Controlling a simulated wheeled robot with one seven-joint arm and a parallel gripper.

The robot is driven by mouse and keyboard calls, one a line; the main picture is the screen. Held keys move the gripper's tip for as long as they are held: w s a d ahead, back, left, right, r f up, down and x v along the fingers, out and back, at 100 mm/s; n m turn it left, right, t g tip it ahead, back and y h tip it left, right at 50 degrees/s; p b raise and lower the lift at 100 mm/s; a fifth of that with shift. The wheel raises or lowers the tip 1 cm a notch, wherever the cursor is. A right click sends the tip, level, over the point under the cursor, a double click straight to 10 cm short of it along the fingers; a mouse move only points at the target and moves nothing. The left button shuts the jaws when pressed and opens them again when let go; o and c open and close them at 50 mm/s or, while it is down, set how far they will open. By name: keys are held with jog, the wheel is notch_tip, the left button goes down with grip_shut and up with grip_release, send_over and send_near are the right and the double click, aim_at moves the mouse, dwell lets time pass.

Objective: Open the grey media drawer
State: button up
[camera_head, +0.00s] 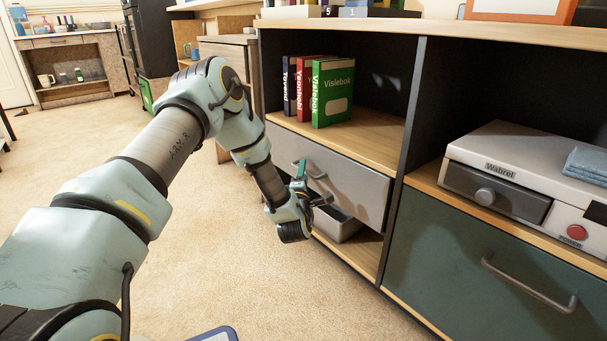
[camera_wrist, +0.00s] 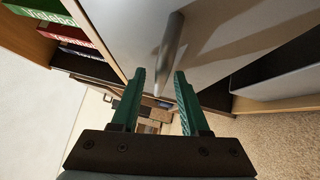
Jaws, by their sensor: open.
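The grey drawer (camera_head: 352,180) is below the book shelf in the left part of the cabinet. I cannot tell whether its front is flush. It has a bar handle (camera_head: 312,172), partly hidden by my gripper (camera_head: 310,188) in the head view. In the wrist view the grey drawer front (camera_wrist: 225,35) fills the upper middle, with the metal handle (camera_wrist: 171,48) crossing it. The two green fingers of my gripper (camera_wrist: 160,76) are open, one each side of the handle's lower end. I see no clear contact with it.
Books (camera_head: 332,92) stand on the shelf above the drawer. A grey bin (camera_head: 338,226) sits in the compartment below. A green drawer (camera_head: 480,262) and a white device (camera_head: 530,165) are at right. Carpet (camera_head: 200,235) lies open in front.

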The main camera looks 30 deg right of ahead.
jog(key=shift+c, duration=0.4)
grip_shut()
dwell(0.9)
